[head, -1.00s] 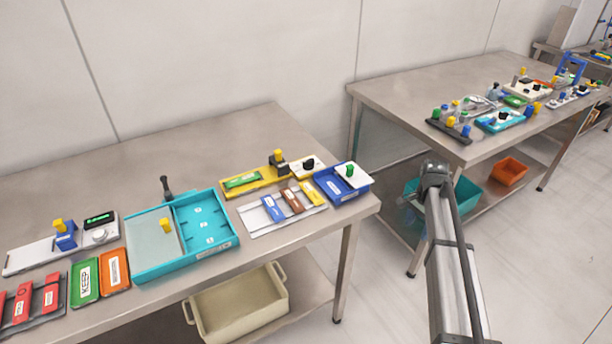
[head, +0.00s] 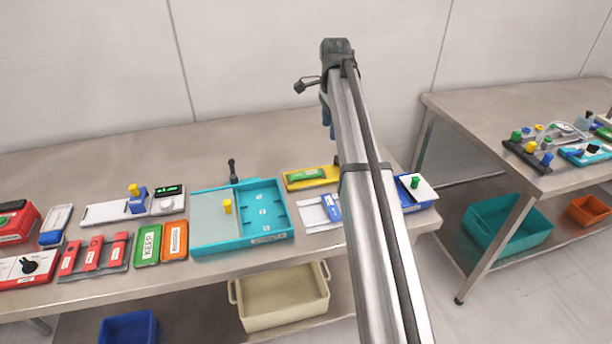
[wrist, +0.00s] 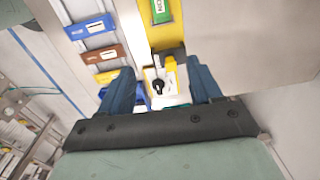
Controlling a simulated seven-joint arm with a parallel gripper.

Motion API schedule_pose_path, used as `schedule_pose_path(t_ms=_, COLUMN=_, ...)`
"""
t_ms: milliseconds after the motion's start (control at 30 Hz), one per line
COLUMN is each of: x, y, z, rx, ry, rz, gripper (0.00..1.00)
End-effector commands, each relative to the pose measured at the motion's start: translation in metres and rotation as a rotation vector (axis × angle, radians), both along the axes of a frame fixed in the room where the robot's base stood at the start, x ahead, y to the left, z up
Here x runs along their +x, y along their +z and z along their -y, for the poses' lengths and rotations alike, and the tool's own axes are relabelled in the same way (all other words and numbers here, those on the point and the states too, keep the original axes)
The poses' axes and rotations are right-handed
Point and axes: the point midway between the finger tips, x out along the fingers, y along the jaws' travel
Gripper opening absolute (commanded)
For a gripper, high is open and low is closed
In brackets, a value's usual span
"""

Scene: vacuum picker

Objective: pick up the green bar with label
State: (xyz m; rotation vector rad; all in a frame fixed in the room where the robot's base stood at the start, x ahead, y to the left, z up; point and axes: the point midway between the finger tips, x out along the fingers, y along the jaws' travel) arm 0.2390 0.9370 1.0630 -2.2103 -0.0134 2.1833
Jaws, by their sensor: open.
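The green bar with a white label (head: 307,174) lies on the yellow tray (head: 290,185) at the back right of the near table. In the wrist view the bar (wrist: 161,10) is at the top edge, partly cut off, lying lengthwise on the yellow tray. My gripper (wrist: 160,68) is open and empty, with its blue fingers either side of a yellow knob and a white plate with a black knob, apart from the bar. In the head view my gripper (head: 328,132) hangs above the table's rear right, its fingers partly hidden by my arm.
A grey rack (head: 312,217) with a blue bar stands in front of the yellow tray; the wrist view also shows brown and yellow bars. A teal tray (head: 194,232) is to the left. Green and orange labelled trays lie further left.

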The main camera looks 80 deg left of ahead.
Motion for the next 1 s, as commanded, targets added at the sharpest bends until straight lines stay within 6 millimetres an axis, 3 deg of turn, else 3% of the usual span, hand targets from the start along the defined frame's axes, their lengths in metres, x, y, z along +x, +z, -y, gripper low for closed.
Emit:
schedule_pose_path(t_ms=33, x=-0.020, y=-0.006, z=-0.008, rx=-0.009, ry=0.009, rz=-0.004, gripper=0.64)
schedule_pose_path(t_ms=100, x=-0.040, y=-0.011, z=-0.014, rx=-0.018, ry=0.012, rz=-0.007, gripper=0.64)
schedule_pose_path(t_ms=267, x=-0.065, y=-0.019, z=-0.020, rx=-0.030, ry=0.018, rz=-0.011, gripper=0.64)
schedule_pose_path(t_ms=467, x=-0.068, y=-0.032, z=-0.020, rx=-0.033, ry=0.018, rz=-0.012, gripper=0.64)
schedule_pose_path(t_ms=833, x=-0.068, y=-0.090, z=-0.019, rx=-0.032, ry=0.018, rz=-0.012, gripper=0.64)
schedule_pose_path(t_ms=1000, x=-0.068, y=-0.105, z=-0.020, rx=-0.032, ry=0.018, rz=-0.012, gripper=0.64)
